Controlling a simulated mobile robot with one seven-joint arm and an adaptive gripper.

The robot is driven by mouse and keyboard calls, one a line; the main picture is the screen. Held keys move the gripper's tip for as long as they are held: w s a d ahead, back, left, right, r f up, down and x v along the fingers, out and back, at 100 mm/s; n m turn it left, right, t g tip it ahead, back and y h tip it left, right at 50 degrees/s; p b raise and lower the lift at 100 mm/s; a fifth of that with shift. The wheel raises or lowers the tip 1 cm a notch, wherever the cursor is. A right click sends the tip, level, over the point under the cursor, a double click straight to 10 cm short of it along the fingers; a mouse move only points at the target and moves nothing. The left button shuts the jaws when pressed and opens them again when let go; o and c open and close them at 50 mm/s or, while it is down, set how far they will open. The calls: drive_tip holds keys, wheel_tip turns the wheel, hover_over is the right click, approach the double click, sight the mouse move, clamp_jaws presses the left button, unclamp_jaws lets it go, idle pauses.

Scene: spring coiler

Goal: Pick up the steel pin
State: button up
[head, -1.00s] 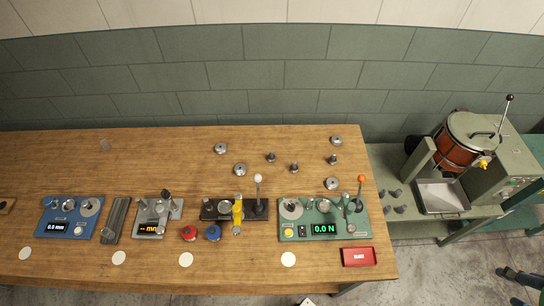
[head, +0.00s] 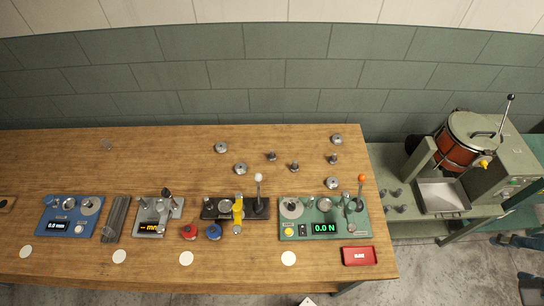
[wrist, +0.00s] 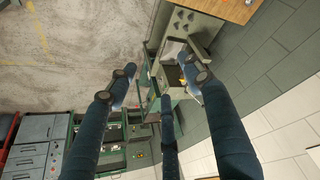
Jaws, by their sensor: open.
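Several small grey metal parts lie on the wooden table in the head view. Three look like upright stubs: one left (head: 271,156), one in the middle (head: 294,166) and one right (head: 333,158). They are too small to tell which, if any, is the steel pin. My gripper (wrist: 158,82) has its dark blue fingers spread wide in the wrist view, with nothing between them. Blue finger parts also show at the lower right edge of the head view, over the floor and well right of the table. No pin can be made out in the wrist view.
Along the table's front stand a blue gauge (head: 70,217), a grey gauge (head: 158,215), a black lever fixture (head: 222,212) and a green force tester (head: 323,219). A red tray (head: 359,256) lies at the front right. A drum machine (head: 470,140) stands on the right bench.

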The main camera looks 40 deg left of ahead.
drive_tip(key=w+a+n+g, duration=0.2)
drive_tip(key=w+a+n, duration=0.8)
drive_tip(key=w+a, duration=0.55)
drive_tip(key=w+a+f+n+g, duration=0.1)
drive_tip(key=w+a+f+n, duration=0.35)
drive_tip(key=a, duration=0.55)
drive_tip(key=w+a+f+n+g, duration=0.1)
drive_tip(key=w+a+f+n, duration=0.35)
drive_tip(key=a, duration=0.65)
drive_tip(key=n+g+h, duration=0.1)
drive_tip(key=n, duration=1.3)
hover_over(272, 154)
drive_tip(key=a, duration=0.2)
wheel_tip(272, 154, down, 33)
drive_tip(key=shift+w+d+b, duration=0.2)
drive_tip(key=shift+w+b, duration=0.15)
drive_tip(key=shift+w, duration=0.05)
drive_tip(key=shift+f, duration=0.15)
drive_tip(key=shift+d+f, duration=0.2)
drive_tip(key=shift+f, duration=1.9)
drive_tip(key=shift+d+f, duration=0.15)
drive_tip(key=shift+f, duration=1.95)
